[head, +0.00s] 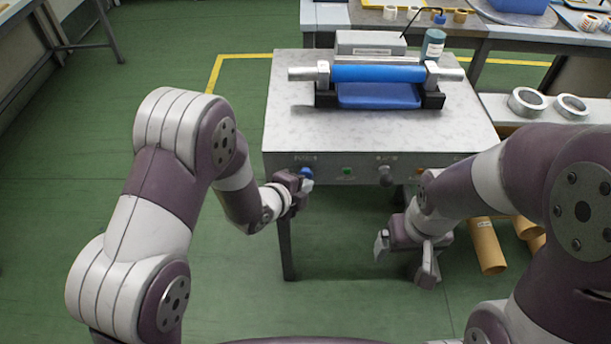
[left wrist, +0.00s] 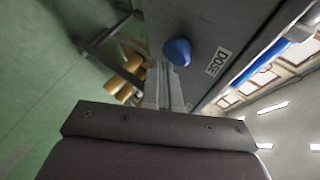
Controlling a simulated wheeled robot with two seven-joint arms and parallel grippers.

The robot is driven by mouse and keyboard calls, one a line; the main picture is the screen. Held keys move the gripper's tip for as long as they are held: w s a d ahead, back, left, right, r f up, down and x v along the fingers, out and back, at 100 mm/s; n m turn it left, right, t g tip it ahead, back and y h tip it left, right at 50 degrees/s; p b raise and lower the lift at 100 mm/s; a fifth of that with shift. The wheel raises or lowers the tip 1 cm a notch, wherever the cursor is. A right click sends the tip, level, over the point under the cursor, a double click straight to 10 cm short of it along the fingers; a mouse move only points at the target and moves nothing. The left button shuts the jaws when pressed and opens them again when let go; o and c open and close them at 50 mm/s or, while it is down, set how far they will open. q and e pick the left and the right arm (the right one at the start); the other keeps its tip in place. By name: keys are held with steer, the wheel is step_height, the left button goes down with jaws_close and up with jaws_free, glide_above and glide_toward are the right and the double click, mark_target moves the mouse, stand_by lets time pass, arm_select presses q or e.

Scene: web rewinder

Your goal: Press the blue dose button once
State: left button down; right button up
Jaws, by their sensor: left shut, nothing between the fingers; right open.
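The blue dose button (head: 306,172) is on the front panel of the grey machine table (head: 285,163), at its left end. It also shows in the left wrist view (left wrist: 177,52), beside a white DOSE label (left wrist: 218,62). My left gripper (head: 307,185) is shut and empty, its tips right at the button in the head view. In the left wrist view its closed fingers (left wrist: 168,75) reach up to the button's lower edge; I cannot tell whether they touch it. My right gripper (head: 407,262) is open and empty, low in front of the table.
A blue roller (head: 378,74) lies across the table top. The left floor is clear.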

arm_select(q)
steer(key=shift+w, duration=0.6)
stand_by(0.8)
steer(key=shift+s, duration=1)
steer(key=s, duration=0.5)
steer(key=shift+b, duration=0.4)
stand_by(0.4)
